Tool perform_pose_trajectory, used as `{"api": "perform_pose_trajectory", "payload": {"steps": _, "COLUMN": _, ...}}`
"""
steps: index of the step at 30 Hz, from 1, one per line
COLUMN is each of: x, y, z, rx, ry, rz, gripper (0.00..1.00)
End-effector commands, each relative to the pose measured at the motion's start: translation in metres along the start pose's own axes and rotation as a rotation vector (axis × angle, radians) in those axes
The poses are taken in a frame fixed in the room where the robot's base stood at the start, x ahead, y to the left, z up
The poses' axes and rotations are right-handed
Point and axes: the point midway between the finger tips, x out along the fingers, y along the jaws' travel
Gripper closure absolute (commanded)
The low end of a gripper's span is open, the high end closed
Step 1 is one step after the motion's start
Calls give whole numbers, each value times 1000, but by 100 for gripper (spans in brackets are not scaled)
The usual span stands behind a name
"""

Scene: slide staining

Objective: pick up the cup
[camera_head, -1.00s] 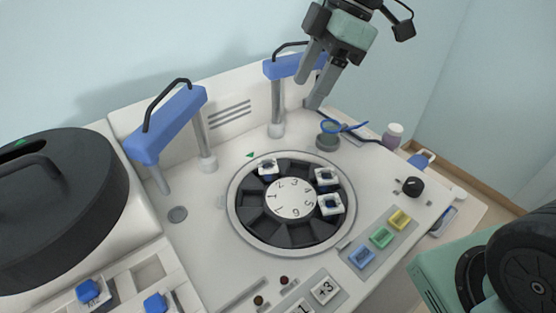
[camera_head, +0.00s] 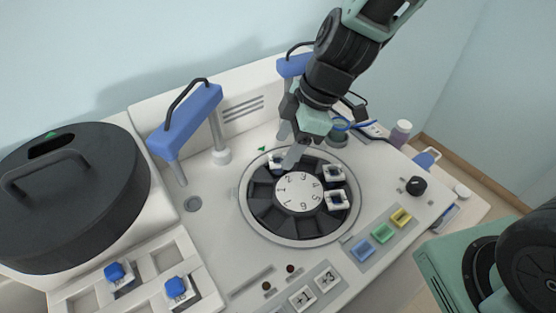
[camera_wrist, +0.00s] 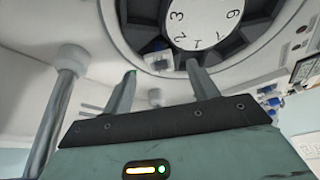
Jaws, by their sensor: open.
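Several white cups with blue centres sit in slots of a dark round carousel (camera_head: 262,192) with a numbered white hub (camera_head: 299,192). One cup (camera_head: 275,160) is at the back left slot, partly hidden by my gripper. Two more, an upper cup (camera_head: 335,173) and a lower cup (camera_head: 337,201), sit on the right side. My gripper (camera_head: 287,150) is open, its fingers reaching down by the back left cup. In the wrist view, a blue and white cup (camera_wrist: 158,60) shows between and beyond the open fingertips (camera_wrist: 161,71). I cannot tell whether a finger touches it.
A blue-topped arm (camera_head: 188,118) on posts stands left of the carousel, and another blue arm (camera_head: 294,64) stands behind my gripper. A large black lidded drum (camera_head: 70,205) is at the left. Blue, green and yellow buttons (camera_head: 383,232) lie at the front right.

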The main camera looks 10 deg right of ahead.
Motion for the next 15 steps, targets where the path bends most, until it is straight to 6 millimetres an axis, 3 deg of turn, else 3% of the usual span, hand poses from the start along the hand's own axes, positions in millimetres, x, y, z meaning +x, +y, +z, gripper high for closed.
{"api": "perform_pose_trajectory", "payload": {"steps": 7, "x": 29, "y": -1, "z": -1, "rx": 1, "ry": 1, "rz": -4, "gripper": 41}}
{"api": "perform_pose_trajectory", "payload": {"steps": 15, "x": 34, "y": 0, "z": 0, "rx": -1, "ry": 1, "rz": 0, "gripper": 41}}
